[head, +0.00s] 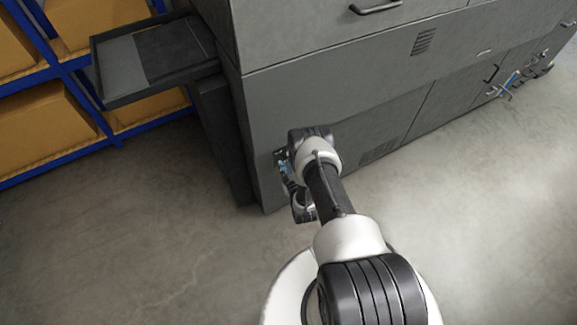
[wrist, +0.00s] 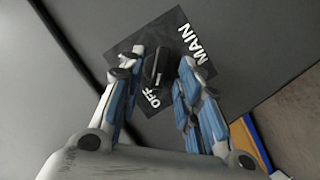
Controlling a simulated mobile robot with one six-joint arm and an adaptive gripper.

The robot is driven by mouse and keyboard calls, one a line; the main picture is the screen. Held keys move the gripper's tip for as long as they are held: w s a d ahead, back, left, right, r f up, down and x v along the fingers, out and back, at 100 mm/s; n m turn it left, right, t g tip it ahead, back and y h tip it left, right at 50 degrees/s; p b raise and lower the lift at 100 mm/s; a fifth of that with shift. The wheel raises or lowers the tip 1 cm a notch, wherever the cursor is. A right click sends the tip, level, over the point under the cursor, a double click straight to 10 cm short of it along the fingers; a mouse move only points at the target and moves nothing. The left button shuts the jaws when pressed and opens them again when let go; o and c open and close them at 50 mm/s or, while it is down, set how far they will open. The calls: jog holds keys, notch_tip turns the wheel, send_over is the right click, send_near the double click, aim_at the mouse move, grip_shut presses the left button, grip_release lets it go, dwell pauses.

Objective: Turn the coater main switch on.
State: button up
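The main switch is a black rotary knob (wrist: 156,67) on a dark square plate (wrist: 174,22) with white lettering, seen in the wrist view. MAIN is on the right side of the plate and OFF at the lower end. The knob's lower end lies beside OFF. My gripper (wrist: 162,62) has its two blue-padded fingers open, one on each side of the knob. I see gaps between the fingers and the knob. In the head view my gripper (head: 284,169) is at the coater's (head: 330,95) lower left front, and my wrist hides the switch.
A dark tray shelf (head: 150,62) juts from the coater's left side. Blue racking (head: 65,70) with cardboard boxes (head: 45,128) stands at the left. Small blue-and-metal fittings (head: 508,84) stick out at the coater's far right. The concrete floor (head: 120,240) in front is clear.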

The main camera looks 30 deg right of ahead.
jog(key=shift+w+d, duration=0.1)
jog(key=shift+w, duration=0.25)
jog(key=shift+c, duration=0.2)
grip_shut()
